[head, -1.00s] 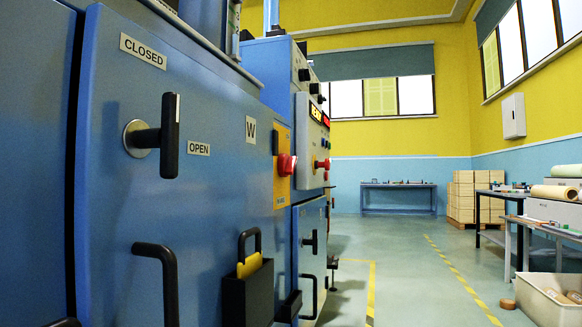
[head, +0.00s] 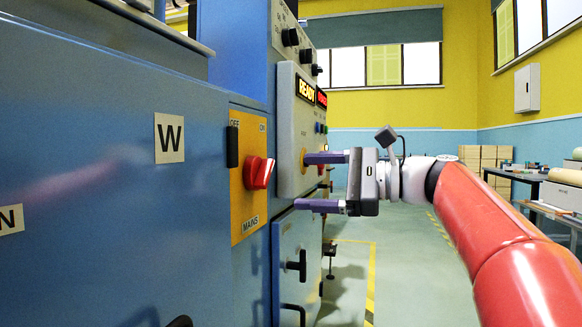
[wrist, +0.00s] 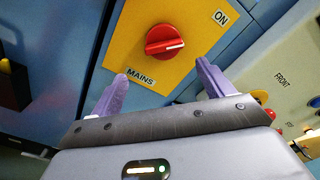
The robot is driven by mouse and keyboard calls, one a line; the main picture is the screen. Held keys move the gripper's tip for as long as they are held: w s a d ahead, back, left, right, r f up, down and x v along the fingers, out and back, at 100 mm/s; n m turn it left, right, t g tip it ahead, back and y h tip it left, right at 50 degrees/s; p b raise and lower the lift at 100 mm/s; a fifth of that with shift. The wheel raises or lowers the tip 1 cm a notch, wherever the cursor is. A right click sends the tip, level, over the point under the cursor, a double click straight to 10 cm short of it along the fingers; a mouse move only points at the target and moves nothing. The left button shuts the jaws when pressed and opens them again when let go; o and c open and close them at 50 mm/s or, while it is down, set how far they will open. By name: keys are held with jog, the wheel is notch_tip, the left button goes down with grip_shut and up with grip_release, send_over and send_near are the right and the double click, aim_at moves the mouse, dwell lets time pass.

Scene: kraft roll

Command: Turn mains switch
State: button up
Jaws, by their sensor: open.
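The mains switch (head: 260,172) is a red rotary knob on a yellow plate (head: 245,212) marked OFF at upper left, ON at upper right and MAINS below. In the wrist view the knob (wrist: 165,41) shows a white mark pointing right, somewhat below the ON label (wrist: 220,18). My gripper (head: 300,182) is open and empty, to the right of the knob in the head view and apart from it. In the wrist view its two purple fingers (wrist: 160,76) point toward the plate, with the knob beyond and between them.
A grey panel (head: 296,135) with a lit READY display sticks out close to my gripper's upper finger. A black bar (head: 232,146) stands at the plate's left edge. A black handle (head: 297,266) is on the cabinet below. Open floor (head: 400,260) lies to the right.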

aim_at(270, 174)
jog(key=x, duration=0.5)
jog(key=r+x, duration=0.1)
jog(key=x, duration=0.1)
jog(key=shift+w+a, duration=0.15)
jog(key=shift+a, duration=0.15)
jog(key=c, duration=1)
